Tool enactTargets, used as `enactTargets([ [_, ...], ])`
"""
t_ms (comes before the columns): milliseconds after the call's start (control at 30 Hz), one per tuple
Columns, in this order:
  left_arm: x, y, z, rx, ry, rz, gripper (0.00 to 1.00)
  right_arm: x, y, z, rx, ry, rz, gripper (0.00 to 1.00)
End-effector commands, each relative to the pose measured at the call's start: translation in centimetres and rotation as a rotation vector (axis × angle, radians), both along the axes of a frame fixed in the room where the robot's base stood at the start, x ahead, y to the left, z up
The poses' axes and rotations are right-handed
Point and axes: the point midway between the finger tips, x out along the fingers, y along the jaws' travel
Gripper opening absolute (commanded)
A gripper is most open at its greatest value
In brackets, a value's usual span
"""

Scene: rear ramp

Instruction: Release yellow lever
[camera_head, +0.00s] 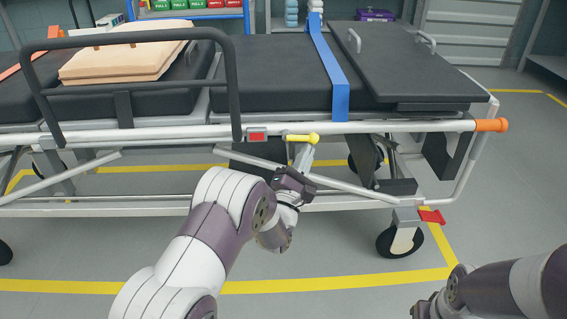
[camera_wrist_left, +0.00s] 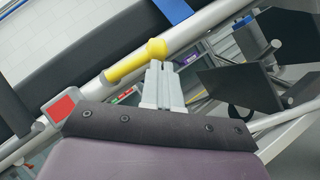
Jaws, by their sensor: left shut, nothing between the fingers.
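The yellow lever (camera_head: 302,138) is a short bar with a rounded knob at its right end. It lies along the white side rail of the stretcher (camera_head: 400,127), just right of a red square on the rail. My left gripper (camera_head: 303,158) is shut and empty, right below the lever. In the left wrist view the grey fingertips (camera_wrist_left: 157,68) overlap the underside of the lever (camera_wrist_left: 136,62) near its knob. I cannot tell whether they touch it. Part of my right gripper (camera_head: 426,306) shows at the bottom right; its fingers are not visible.
A black side guard (camera_head: 235,85) stands up left of the lever. A blue strap (camera_head: 330,70) hangs over the mattress. An orange grip (camera_head: 491,125) ends the rail, and a red pedal (camera_head: 432,216) sits above the front wheel. The floor before the stretcher is clear.

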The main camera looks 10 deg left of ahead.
Motion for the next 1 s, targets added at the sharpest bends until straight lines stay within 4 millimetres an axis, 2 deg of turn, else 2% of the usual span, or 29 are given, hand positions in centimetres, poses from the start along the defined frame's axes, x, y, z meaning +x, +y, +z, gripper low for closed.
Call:
enactTargets([
  [300, 0.2, -0.7, 1.1, 0.003, -0.001, -0.002, 0.0, 0.0, 0.0, 0.9, 0.0, 0.0, 0.0, 0.43],
  [1000, 0.3, -1.1, 1.6, 0.006, -0.006, -0.008, 0.0, 0.0, 0.0, 1.2, 0.0, 0.0, 0.0, 0.43],
])
